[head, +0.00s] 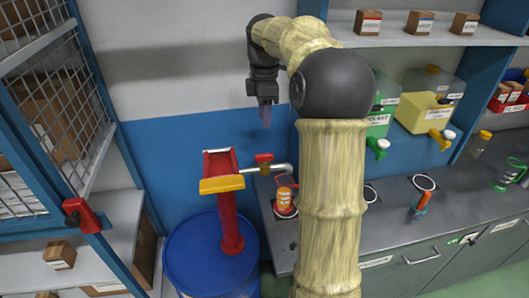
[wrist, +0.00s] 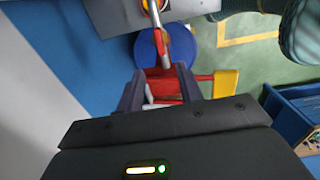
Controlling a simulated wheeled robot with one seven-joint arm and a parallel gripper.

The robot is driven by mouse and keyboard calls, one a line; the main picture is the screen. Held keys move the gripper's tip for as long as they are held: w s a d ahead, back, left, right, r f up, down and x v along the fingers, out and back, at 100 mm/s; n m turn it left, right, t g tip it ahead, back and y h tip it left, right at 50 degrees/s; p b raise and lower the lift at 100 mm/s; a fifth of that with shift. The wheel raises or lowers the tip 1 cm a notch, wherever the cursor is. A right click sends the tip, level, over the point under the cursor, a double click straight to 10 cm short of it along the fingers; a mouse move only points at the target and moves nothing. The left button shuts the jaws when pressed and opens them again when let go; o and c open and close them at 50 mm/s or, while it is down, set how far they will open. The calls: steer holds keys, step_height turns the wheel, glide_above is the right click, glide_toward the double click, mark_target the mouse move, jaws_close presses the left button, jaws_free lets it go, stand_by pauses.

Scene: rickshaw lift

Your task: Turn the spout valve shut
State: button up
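The spout leaves a red pump (head: 231,215) with a yellow-ended lever (head: 222,184), standing on a blue drum (head: 205,255). My gripper (head: 265,118) hangs pointing down above the valve, apart from it. In the wrist view my gripper (wrist: 158,72) has its fingers spread with nothing held. The spout (wrist: 154,14) and red parts show beyond and between the fingers; the valve handle's exact angle is hard to tell.
A grey counter (head: 400,225) runs to the right. A shelf (head: 400,40) above holds small boxes, with green and yellow (head: 424,113) jugs below. A wire-fronted rack (head: 60,110) with a red handle (head: 82,215) stands left. The wall behind the pump is clear.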

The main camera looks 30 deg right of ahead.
mark_target(264, 154)
step_height(264, 154, down, 13)
steer(key=shift+f+p, duration=0.1)
steer(key=shift+p, duration=0.5)
jaws_close()
